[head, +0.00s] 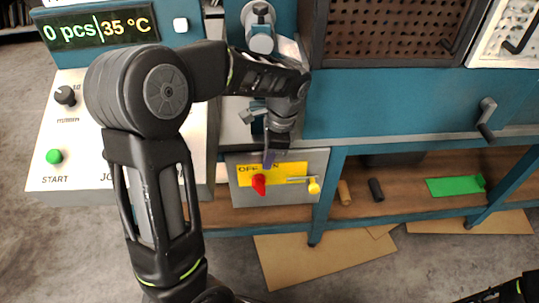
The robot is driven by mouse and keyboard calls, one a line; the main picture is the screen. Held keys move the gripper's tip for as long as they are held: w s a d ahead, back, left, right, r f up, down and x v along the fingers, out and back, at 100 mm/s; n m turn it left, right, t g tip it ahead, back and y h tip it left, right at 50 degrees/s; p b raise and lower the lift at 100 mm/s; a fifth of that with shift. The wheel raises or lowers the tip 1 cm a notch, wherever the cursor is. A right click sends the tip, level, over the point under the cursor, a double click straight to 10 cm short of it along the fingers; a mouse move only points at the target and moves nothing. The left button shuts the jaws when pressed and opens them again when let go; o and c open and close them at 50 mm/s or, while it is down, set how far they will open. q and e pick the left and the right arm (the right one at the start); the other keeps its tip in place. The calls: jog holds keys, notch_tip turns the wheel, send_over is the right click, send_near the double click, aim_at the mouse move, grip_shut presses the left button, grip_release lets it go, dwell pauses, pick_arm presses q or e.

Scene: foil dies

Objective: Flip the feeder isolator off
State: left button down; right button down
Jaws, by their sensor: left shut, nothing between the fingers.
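The isolator panel is a grey box (240,204) with a yellow plate (284,171) lettered "OFF" at its left; the lettering further right is partly covered. A red handle (259,184) sits on the plate's lower left part. My left gripper (268,161) points down at the plate's upper edge, just above and a little right of the red handle. Its fingers are shut with nothing between them. I cannot tell whether it touches the plate. My right gripper does not show clearly; only a dark arm part is at the lower right corner.
A control panel with a green START button (54,156), a black knob (65,95) and a display (99,27) stands at the left. A shelf to the right holds a green sheet (456,186) and small cylinders (376,190). Cardboard sheets (318,258) lie on the floor.

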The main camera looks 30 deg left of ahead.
aim_at(255, 181)
pick_arm(q)
jog(key=f, duration=0.4)
jog(key=a+f+b, duration=0.1)
jog(key=f, duration=0.1)
jog(key=shift+s+f, duration=0.1)
jog(key=shift+s, duration=0.25)
jog(key=shift+s+a+r+t+h+p, duration=0.25)
jog(key=shift+s+a+t+h+p, duration=0.15)
jog(key=shift+h, duration=0.2)
jog(key=shift+s+a+r+p, duration=0.1)
jog(key=shift+s+a+p, duration=0.2)
jog(key=shift+p, duration=0.2)
jog(key=shift+a, duration=0.25)
jog(key=shift+f, duration=0.3)
jog(key=shift+r, duration=0.1)
